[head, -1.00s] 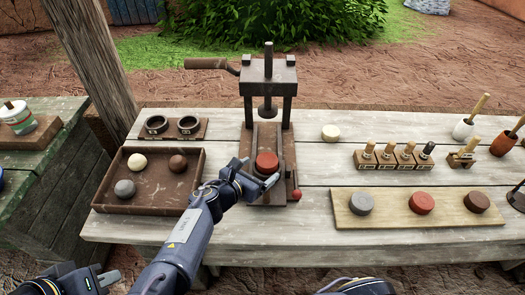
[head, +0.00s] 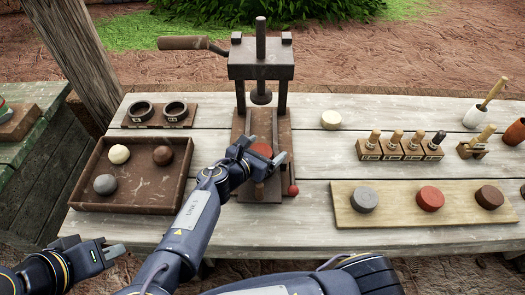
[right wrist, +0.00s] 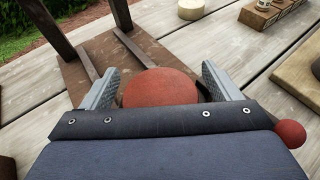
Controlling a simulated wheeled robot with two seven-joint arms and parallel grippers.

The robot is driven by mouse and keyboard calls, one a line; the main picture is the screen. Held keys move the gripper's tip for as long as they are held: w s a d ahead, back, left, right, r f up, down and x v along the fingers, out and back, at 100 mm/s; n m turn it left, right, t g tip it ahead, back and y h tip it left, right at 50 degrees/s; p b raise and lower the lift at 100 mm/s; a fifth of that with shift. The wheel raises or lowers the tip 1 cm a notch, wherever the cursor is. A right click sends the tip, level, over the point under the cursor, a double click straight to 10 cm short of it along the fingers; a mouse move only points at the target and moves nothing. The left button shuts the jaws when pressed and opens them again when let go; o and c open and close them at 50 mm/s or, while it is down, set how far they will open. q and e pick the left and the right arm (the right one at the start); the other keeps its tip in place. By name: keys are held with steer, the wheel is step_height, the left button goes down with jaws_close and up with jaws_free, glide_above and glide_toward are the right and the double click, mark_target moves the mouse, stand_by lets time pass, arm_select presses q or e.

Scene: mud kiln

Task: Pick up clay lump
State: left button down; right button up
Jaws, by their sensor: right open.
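A red, rounded clay lump (head: 262,149) sits on the base of the press (head: 262,60). In the head view it is partly hidden by my right gripper (head: 264,160). In the right wrist view the lump (right wrist: 160,87) lies between the two open fingers of my right gripper (right wrist: 161,80), with a gap visible on each side. White (head: 119,154), brown (head: 163,155) and grey (head: 105,184) clay balls lie in a brown tray (head: 150,203). My left gripper (head: 115,251) is at the lower left, off the table's front edge and empty; its finger gap is unclear.
The press posts and handle (head: 185,43) rise behind my right gripper. A small red ball (head: 293,190) is at the press's right edge. A board (head: 395,212) with grey, red and brown discs lies right. Stamps (head: 396,150) stand behind it.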

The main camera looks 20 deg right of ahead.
steer(key=shift+s+a, duration=0.1)
steer(key=shift+c, duration=0.2)
steer(key=c, duration=1.2)
steer(key=shift+r, duration=0.2)
